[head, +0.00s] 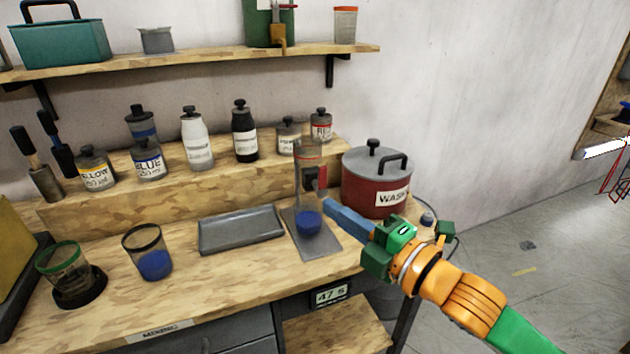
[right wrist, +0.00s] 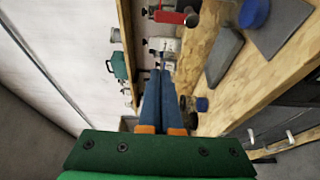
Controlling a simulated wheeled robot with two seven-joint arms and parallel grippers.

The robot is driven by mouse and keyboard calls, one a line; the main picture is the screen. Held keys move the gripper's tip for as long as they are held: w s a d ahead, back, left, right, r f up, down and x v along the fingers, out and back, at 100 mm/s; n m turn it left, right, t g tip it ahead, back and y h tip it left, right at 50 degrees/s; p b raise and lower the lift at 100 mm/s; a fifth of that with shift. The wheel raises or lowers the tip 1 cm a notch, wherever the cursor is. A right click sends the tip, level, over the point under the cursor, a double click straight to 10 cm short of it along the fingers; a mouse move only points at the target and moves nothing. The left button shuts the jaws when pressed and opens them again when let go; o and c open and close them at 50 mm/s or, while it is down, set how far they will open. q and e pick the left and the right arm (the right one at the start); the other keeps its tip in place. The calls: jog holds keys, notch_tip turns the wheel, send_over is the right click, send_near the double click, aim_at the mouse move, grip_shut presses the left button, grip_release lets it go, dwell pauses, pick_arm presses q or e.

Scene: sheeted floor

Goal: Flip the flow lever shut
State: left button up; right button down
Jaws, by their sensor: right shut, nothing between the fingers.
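A red lever (head: 323,177) stands upright on a dark valve block beside a clear upright vessel (head: 307,157) on the bench. A red lever-like part also shows at the top of the right wrist view (right wrist: 170,17). Blue liquid (head: 308,223) sits below the valve, over a grey plate (head: 327,248). My right gripper (head: 328,202) has its blue fingers together and empty. Its tips are just below and right of the lever in the head view; I cannot tell whether they touch it. My left gripper is not in view.
A red WASH pot (head: 368,192) stands close behind the right fingers. A grey tray (head: 241,230) and a cup of blue liquid (head: 154,263) are to the left. Labelled bottles line the raised step. A green tank (head: 258,25) with a brass tap is on the shelf.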

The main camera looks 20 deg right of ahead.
aim_at(319, 178)
jog(key=shift+w, duration=0.1)
jog(key=w+p, duration=0.4)
jog(key=w, duration=0.5)
jog(key=shift+w+d+p, duration=0.15)
jog(key=shift+d+p, duration=0.15)
jog(key=shift+p, duration=0.1)
jog(key=shift+f, duration=0.1)
